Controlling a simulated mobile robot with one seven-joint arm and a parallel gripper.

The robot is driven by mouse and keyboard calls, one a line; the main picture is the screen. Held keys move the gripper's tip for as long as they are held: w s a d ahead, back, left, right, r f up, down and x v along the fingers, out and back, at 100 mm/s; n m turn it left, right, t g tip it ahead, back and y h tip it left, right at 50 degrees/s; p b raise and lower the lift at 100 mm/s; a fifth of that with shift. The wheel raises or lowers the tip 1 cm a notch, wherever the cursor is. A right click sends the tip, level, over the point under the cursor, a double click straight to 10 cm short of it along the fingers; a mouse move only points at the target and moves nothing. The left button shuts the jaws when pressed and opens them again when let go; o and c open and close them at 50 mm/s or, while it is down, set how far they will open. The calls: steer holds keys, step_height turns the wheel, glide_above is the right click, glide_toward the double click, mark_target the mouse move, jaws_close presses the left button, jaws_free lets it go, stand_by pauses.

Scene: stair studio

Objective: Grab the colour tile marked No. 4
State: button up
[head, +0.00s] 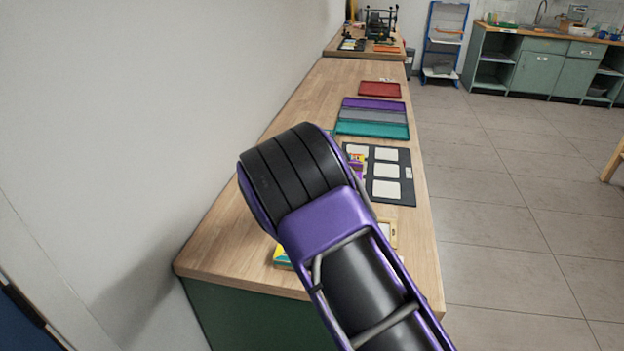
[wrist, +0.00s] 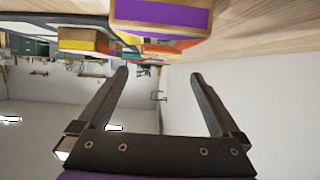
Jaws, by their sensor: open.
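My gripper (wrist: 158,76) shows in the wrist view with its two dark fingers apart and nothing between them. That view looks upside down. A purple-faced block (wrist: 162,18) lies on the wooden counter beyond the fingertips, and a yellow and orange block (wrist: 86,42) sits to its left. More coloured pieces are partly hidden behind them. In the head view, a yellow and teal piece (head: 282,258) peeks out left of my arm, and small coloured pieces (head: 357,161) show beyond it. I cannot read a No. 4 on any tile. My arm hides the gripper in the head view.
A black board (head: 406,186) with pale squares lies on the wooden counter (head: 222,237). Beyond it lie teal (head: 372,130), grey (head: 374,116), purple (head: 374,104) and red (head: 380,90) trays. A wall borders the counter's left side; open floor lies right.

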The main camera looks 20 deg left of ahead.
steer(key=shift+f+x, duration=0.15)
steer(key=shift+x, duration=1.65)
steer(key=shift+f+x, duration=0.15)
steer(key=shift+x, duration=1.7)
steer(key=shift+s, duration=0.15)
steer(key=shift+c, duration=0.3)
